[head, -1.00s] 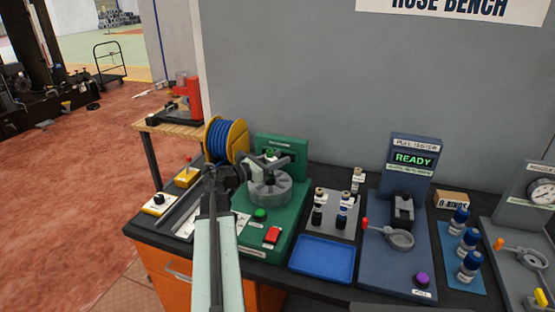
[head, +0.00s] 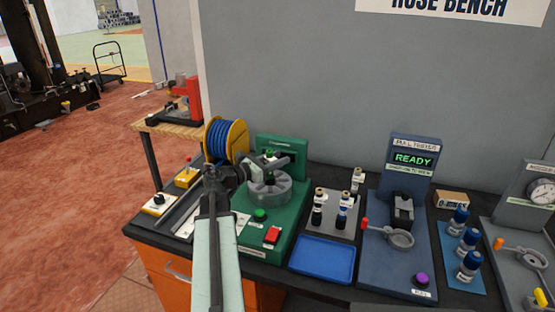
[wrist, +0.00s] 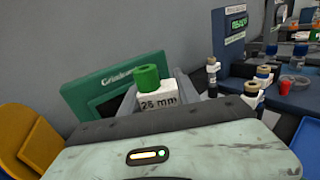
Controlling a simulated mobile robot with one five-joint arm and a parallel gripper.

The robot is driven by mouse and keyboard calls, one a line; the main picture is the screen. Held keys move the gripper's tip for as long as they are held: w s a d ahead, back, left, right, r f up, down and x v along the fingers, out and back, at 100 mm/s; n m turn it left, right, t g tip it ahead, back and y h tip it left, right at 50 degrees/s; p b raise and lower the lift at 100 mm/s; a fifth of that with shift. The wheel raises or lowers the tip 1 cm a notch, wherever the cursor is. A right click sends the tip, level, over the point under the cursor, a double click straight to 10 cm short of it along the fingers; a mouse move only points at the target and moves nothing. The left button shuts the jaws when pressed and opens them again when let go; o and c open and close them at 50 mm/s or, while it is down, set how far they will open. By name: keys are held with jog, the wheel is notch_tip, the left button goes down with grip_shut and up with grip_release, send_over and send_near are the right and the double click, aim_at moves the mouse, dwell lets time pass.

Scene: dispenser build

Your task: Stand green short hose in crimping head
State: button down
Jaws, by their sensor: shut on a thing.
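The green short hose (wrist: 147,76) stands upright in the wrist view, with a green top and a white label marked in mm. My gripper (head: 272,161) is shut on it; the finger sides show beside the label. In the head view, the hose's green tip (head: 268,153) shows just above the fingers. The crimping head (head: 268,194) is a grey round ring on the green crimper (head: 285,235). My gripper is right over this ring, with a dark lower part of the hose at its centre. I cannot tell how deep the hose's lower end sits.
A blue hose reel (head: 226,140) stands close to the left of my gripper. The crimper's back panel (wrist: 85,92) rises behind the hose.

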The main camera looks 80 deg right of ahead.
jog(key=shift+f+b, duration=0.7)
jog(key=c, duration=1.2)
grip_release()
jog(key=shift+r, duration=0.1)
jog(key=shift+o, duration=0.2)
jog(key=v, duration=1.1)
